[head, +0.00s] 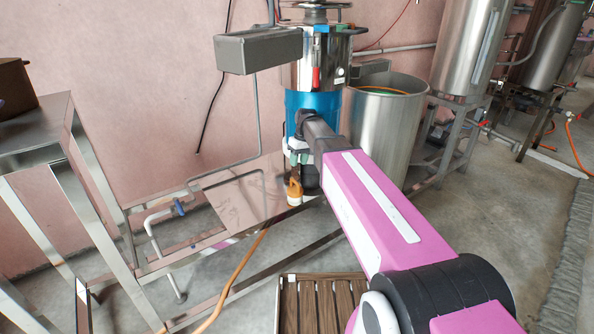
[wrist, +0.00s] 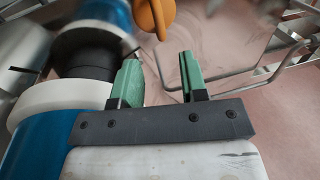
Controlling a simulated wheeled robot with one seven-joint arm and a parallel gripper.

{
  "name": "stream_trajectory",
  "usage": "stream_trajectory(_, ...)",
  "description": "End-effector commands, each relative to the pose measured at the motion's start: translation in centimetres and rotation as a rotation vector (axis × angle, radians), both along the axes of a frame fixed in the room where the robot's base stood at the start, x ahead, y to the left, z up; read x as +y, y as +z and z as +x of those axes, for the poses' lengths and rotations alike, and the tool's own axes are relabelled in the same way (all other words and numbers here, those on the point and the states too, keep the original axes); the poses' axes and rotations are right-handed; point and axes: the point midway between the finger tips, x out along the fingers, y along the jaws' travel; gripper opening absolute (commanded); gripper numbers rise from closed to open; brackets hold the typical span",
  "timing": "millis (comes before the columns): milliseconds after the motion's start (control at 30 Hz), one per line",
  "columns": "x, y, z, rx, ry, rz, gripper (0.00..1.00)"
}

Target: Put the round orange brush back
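The round orange brush (head: 294,188) shows in the head view just below my gripper, with a pale band at its bottom. It appears to be at the right end of the low steel stand. In the wrist view part of the orange brush (wrist: 156,16) shows at the top edge, beyond the fingertips and roughly between them. My gripper (head: 299,158) has two green fingers. In the wrist view the gripper (wrist: 160,62) is open, with a clear gap and nothing between the fingers. The brush's lower part is hidden in the wrist view.
A steel machine with a blue lower section (head: 296,104) stands right behind my gripper. A large open steel drum (head: 382,132) is to its right. The steel stand (head: 235,200) has bent rods and pipes. A slatted wooden pallet (head: 322,303) lies in front.

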Motion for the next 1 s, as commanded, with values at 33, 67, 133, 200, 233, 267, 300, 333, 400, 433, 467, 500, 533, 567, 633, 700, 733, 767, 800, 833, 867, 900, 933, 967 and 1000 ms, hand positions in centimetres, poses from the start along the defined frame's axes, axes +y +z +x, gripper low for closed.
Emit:
stream_trajectory(33,-0.1,0.6,0.1,-0.001,0.000,0.000,0.40)
stream_trajectory(67,-0.1,0.8,0.1,-0.001,0.000,0.000,0.40)
stream_trajectory(133,-0.2,1.2,0.2,-0.001,0.000,0.000,0.40)
stream_trajectory(200,-0.4,1.3,0.0,-0.001,-0.005,-0.002,0.40)
stream_trajectory(233,-0.7,1.2,-0.2,-0.001,-0.011,-0.003,0.40)
stream_trajectory(267,-1.0,0.9,-0.6,-0.001,-0.020,-0.007,0.40)
stream_trajectory(300,-1.7,0.3,-1.3,-0.001,-0.039,-0.013,0.40)
stream_trajectory(333,-2.4,-0.3,-2.0,-0.001,-0.059,-0.019,0.40)
stream_trajectory(400,-4.5,-2.2,-4.1,-0.004,-0.122,-0.040,0.40)
stream_trajectory(433,-5.6,-3.1,-5.2,-0.007,-0.154,-0.050,0.40)
stream_trajectory(467,-6.6,-4.0,-6.3,-0.010,-0.187,-0.062,0.40)
stream_trajectory(500,-8.1,-5.2,-7.9,-0.013,-0.235,-0.078,0.40)
stream_trajectory(533,-9.1,-6.1,-9.1,-0.017,-0.271,-0.088,0.40)
stream_trajectory(567,-10.1,-6.9,-10.3,-0.021,-0.306,-0.100,0.40)
stream_trajectory(633,-12.3,-8.6,-13.0,-0.030,-0.382,-0.124,0.40)
stream_trajectory(700,-14.1,-9.9,-15.3,-0.039,-0.450,-0.145,0.40)
stream_trajectory(733,-14.7,-10.3,-16.1,-0.043,-0.473,-0.152,0.40)
stream_trajectory(767,-15.3,-10.7,-16.9,-0.046,-0.497,-0.159,0.40)
stream_trajectory(800,-15.9,-11.1,-17.8,-0.050,-0.523,-0.167,0.40)
stream_trajectory(833,-16.3,-11.4,-18.3,-0.053,-0.539,-0.172,0.40)
stream_trajectory(867,-16.6,-11.7,-18.8,-0.056,-0.552,-0.176,0.40)
stream_trajectory(900,-17.0,-11.9,-19.3,-0.058,-0.568,-0.180,0.40)
stream_trajectory(933,-17.2,-12.0,-19.5,-0.059,-0.576,-0.183,0.40)
stream_trajectory(967,-17.3,-12.1,-19.7,-0.061,-0.582,-0.185,0.40)
stream_trajectory(1000,-17.5,-12.2,-19.8,-0.063,-0.588,-0.186,0.40)
